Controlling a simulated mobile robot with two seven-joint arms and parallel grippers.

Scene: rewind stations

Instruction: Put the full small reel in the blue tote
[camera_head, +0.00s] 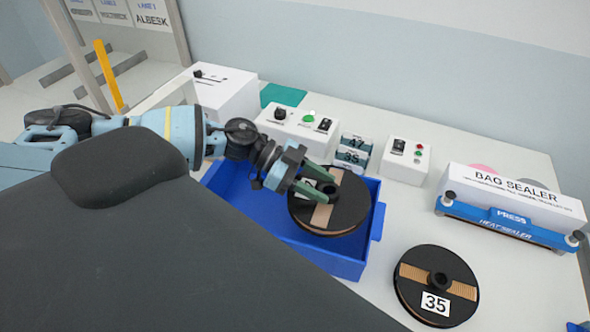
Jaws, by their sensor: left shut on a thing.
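My left gripper (322,187) has green fingers and is shut on the hub of a black reel (348,208) with tan winding and a white label mostly hidden by the fingers. This held reel is over the open blue tote (325,259); I cannot tell whether it touches the tote's floor. A second black reel (456,267) with tan winding and a label reading 35 lies flat on the table at the lower right, outside the tote. I cannot tell from the picture which reel is the full small one. My right gripper is not in view.
A bag sealer (513,197) with a blue bar stands at the right. A green mat (284,94) lies further back.

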